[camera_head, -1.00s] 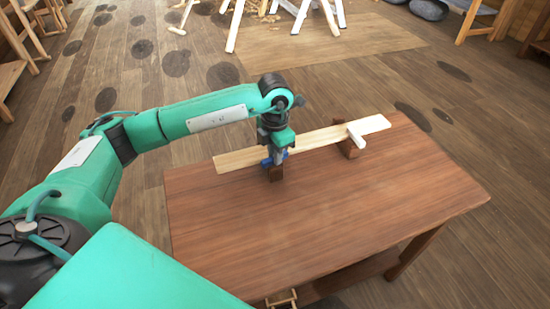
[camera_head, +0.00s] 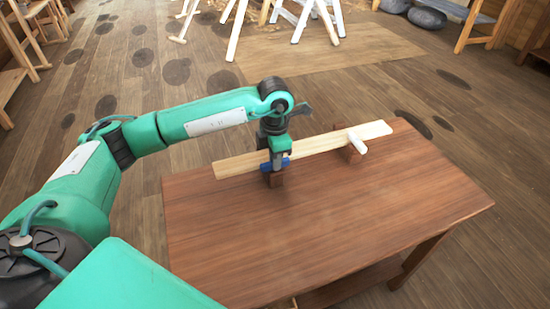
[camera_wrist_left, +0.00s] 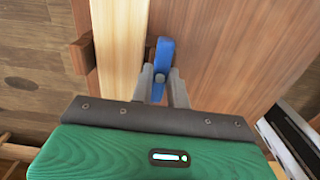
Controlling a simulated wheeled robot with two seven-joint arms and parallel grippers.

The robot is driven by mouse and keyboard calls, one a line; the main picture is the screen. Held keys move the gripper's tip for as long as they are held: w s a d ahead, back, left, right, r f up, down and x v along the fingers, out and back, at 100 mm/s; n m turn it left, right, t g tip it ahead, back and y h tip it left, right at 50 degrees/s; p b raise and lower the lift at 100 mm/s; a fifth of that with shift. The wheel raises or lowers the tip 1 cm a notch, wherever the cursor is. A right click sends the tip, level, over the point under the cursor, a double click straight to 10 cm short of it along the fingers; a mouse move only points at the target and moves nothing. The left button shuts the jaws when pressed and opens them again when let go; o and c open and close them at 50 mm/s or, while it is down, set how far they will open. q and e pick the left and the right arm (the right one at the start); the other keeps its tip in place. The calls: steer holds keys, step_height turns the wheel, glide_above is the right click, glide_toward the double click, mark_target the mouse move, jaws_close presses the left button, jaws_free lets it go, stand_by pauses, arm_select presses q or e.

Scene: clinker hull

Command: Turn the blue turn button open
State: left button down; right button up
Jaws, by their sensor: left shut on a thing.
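The blue turn button (camera_head: 267,167) sits on a dark wooden block (camera_head: 275,180) at the near edge of a pale plank (camera_head: 232,163). In the left wrist view the button (camera_wrist_left: 165,52) lies roughly parallel to the plank (camera_wrist_left: 119,45), just beside its edge and seemingly not across it. My left gripper (camera_head: 276,161) points down over the button. In the wrist view its two fingers (camera_wrist_left: 162,86) are shut on the button, which partly hides between them. My right gripper is not in view.
A white turn button (camera_head: 358,142) lies across the plank on another block at the right. The brown table (camera_head: 330,230) is clear in front. Trestles stand on the floor behind, and grey stones (camera_head: 427,18) lie at the back right.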

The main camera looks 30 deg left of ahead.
arm_select(q)
steer(key=c, duration=1.4)
jaws_free()
steer(key=shift+o, duration=0.2)
steer(key=shift+r, duration=0.1)
step_height(320, 180, up, 14)
